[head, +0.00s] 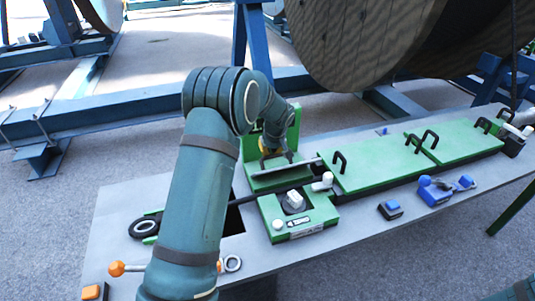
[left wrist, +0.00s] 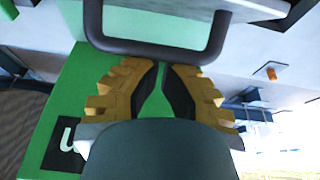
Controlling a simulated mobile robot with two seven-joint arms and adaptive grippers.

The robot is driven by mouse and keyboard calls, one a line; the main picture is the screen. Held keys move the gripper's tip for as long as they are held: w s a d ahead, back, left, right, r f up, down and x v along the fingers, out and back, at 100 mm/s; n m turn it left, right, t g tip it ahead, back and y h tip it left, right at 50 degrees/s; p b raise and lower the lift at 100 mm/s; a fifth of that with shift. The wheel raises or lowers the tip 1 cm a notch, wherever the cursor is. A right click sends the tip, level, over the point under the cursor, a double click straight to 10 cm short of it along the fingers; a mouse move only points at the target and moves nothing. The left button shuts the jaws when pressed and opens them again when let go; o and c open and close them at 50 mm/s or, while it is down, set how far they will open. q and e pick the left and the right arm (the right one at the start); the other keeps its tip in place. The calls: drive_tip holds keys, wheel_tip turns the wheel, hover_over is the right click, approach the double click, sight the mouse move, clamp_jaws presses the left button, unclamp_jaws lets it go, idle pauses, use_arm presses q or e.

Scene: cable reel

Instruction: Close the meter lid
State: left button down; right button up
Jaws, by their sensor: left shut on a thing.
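The green meter lid (head: 293,125) stands raised at the back of the meter box, partly hidden behind my left arm. In the left wrist view its green surface (left wrist: 68,95) fills the left side, with a black-and-white label. A black U-shaped handle (left wrist: 150,46) crosses the view at the fingertips. My left gripper (head: 270,150) is at the lid, its yellow fingers (left wrist: 163,72) closed together at the handle's bar and shut on it. Exactly how the bar sits between the pads is hard to see. My right gripper is out of view.
Closed green covers (head: 375,160) with black handles lie to the right. A green block with a white knob (head: 294,201) sits in front. Blue devices (head: 434,191) and an orange-tipped lever (head: 117,268) are on the grey bench (head: 350,228). A large reel (head: 365,40) stands behind.

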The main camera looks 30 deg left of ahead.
sight(278, 169)
use_arm(q)
drive_tip(key=shift+s+d+b, duration=0.45)
drive_tip(key=shift+s+d, duration=0.1)
drive_tip(key=shift+d, duration=0.15)
drive_tip(key=shift+s+d+f+b, duration=0.25)
drive_tip(key=shift+s+d+b, duration=0.2)
drive_tip(key=shift+d, duration=0.15)
drive_tip(key=shift+s+d+f+b, duration=0.15)
drive_tip(key=shift+s+d+b, duration=0.25)
drive_tip(key=shift+d, duration=0.1)
drive_tip(key=shift+s+d+f+b, duration=0.65)
drive_tip(key=shift+s+d+f, duration=0.1)
drive_tip(key=shift+s+d, duration=0.15)
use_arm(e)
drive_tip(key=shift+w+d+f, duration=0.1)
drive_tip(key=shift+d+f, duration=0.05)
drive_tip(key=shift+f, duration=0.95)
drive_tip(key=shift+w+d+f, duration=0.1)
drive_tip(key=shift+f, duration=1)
use_arm(q)
drive_tip(key=shift+d, duration=0.15)
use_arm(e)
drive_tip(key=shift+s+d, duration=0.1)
